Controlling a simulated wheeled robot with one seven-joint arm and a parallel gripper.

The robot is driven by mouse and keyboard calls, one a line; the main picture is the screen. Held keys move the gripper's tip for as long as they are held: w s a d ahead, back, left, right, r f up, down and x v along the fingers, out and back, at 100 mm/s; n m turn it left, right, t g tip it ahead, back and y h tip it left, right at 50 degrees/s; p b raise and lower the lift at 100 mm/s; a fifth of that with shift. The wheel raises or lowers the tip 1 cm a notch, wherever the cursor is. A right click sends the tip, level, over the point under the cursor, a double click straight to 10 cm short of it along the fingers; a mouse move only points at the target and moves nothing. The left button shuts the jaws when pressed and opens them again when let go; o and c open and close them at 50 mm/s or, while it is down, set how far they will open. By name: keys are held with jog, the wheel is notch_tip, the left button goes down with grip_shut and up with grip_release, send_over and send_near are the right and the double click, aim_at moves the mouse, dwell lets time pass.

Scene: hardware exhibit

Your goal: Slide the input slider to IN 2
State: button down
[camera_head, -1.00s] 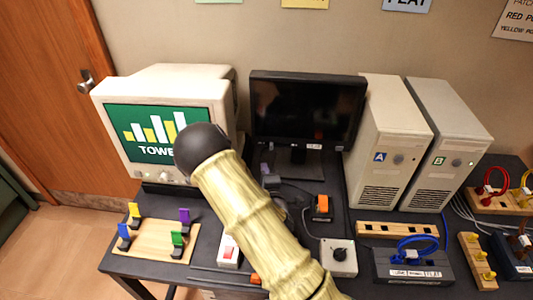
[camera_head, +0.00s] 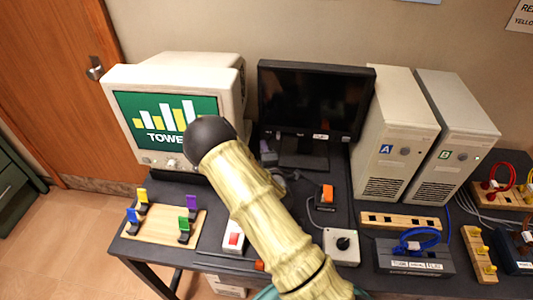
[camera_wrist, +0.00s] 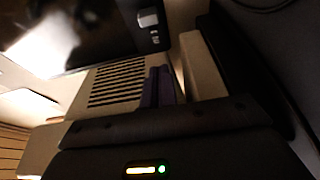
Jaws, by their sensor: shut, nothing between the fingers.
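No IN 2 label is readable, and I cannot tell for sure which part is the input slider. An orange block (camera_head: 327,192) stands on a small dark base with a cable in front of the flat monitor. Another small orange piece (camera_head: 260,266) shows at the left edge of my arm, near the desk front, partly hidden. My arm covers the desk between them. In the wrist view, my gripper's dark purplish fingers (camera_wrist: 158,86) are together and empty, in front of a beige vented casing. In the head view, my arm hides most of the gripper.
A flat monitor (camera_head: 312,100) stands between the old beige monitor (camera_head: 180,115) and towers A (camera_head: 388,125) and B (camera_head: 452,140). A knob box (camera_head: 341,246), a red-button box (camera_head: 233,238) and a wooden board with coloured pegs (camera_head: 155,226) lie near the front.

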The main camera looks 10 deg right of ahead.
aim_at(271, 132)
jog(key=w+d+p, duration=0.2)
jog(key=w+d, duration=0.1)
jog(key=shift+w, duration=0.3)
jog(key=shift+s+d, duration=0.2)
jog(key=shift+d, duration=0.2)
